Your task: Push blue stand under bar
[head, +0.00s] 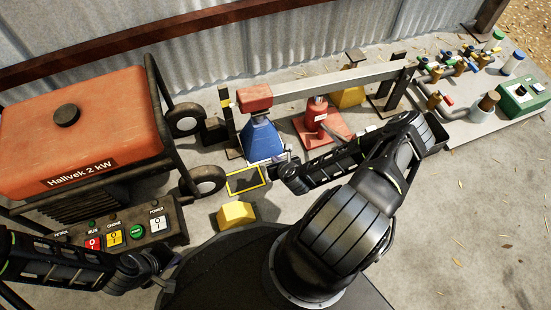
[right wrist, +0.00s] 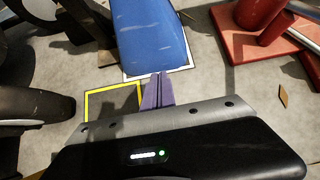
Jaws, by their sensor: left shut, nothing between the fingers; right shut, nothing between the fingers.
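The blue stand (head: 262,139) stands upright below the left part of the grey bar (head: 335,82), close to the bar's red end block (head: 254,98). A white outline on the floor shows around its base. My right gripper (head: 283,161) is shut and empty, at the front right of the stand's base. In the right wrist view the shut fingertips (right wrist: 158,80) are at the near edge of the blue stand (right wrist: 150,35); I cannot tell if they touch. My left gripper (head: 165,268) is at lower left, shut and empty, away from the stand.
A red jack (head: 318,116) on a red plate stands right of the stand. An empty yellow floor outline (head: 246,181) and a yellow block (head: 236,215) lie in front. The generator (head: 80,130) stands left; a pipe board (head: 480,110) lies right.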

